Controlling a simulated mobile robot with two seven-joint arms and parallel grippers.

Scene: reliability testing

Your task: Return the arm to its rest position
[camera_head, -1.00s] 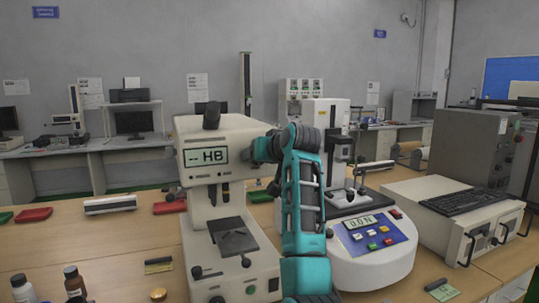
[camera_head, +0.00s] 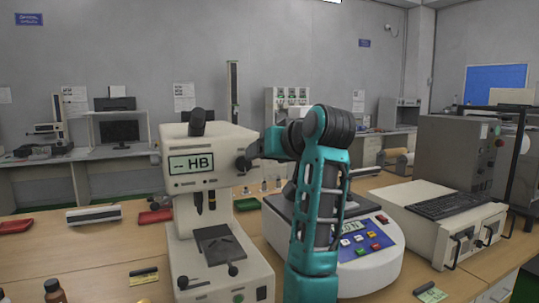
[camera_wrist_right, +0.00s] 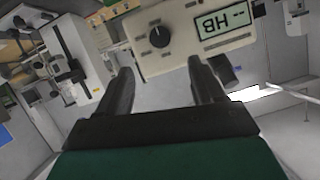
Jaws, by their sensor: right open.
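My right arm (camera_head: 318,205), teal and black, rises from the bottom of the head view and bends left at its top. Its dark gripper end (camera_head: 268,146) is beside the upper right side of the white hardness tester (camera_head: 205,148), whose display reads "-- HB". I cannot tell from the head view whether they touch. In the right wrist view my right gripper (camera_wrist_right: 163,85) is open, its two dark fingers apart with nothing between them. The tester's display (camera_wrist_right: 222,22) and a dark knob (camera_wrist_right: 159,37) show upside down beyond the fingertips. My left gripper is not in view.
A white force tester (camera_head: 385,262) with a blue panel stands behind and right of my arm, partly hidden by it. Further right are a white cabinet (camera_head: 425,230) and a keyboard (camera_head: 461,203). A bottle (camera_head: 55,290) stands front left.

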